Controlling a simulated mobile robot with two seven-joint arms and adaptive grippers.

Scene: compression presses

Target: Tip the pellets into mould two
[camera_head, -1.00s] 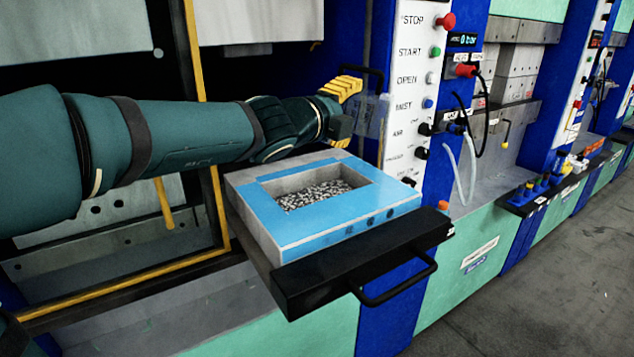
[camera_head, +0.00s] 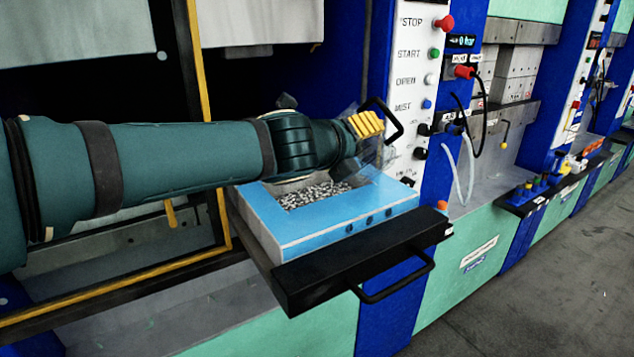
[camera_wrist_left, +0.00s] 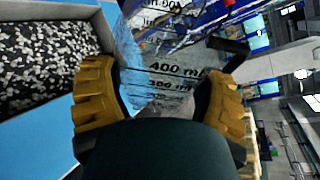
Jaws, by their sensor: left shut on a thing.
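A mould with a blue top face (camera_head: 330,226) sits on the black-fronted pull-out tray (camera_head: 340,275). Its cavity holds grey, black and white pellets (camera_head: 308,194), which also show in the left wrist view (camera_wrist_left: 40,62). My left gripper (camera_head: 366,124), with yellow fingers, is shut on a clear measuring jug (camera_head: 372,160) with a black handle (camera_head: 395,118). The jug hangs by the mould's far right corner. In the left wrist view the jug (camera_wrist_left: 165,75) shows a 400 ml mark between the fingers (camera_wrist_left: 160,110). I cannot tell what is inside it. My right gripper is out of view.
A white button panel (camera_head: 412,90) with a red stop knob stands just right of the jug. A black tray handle (camera_head: 400,280) sticks out at the front. Open grey floor (camera_head: 540,280) lies to the right.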

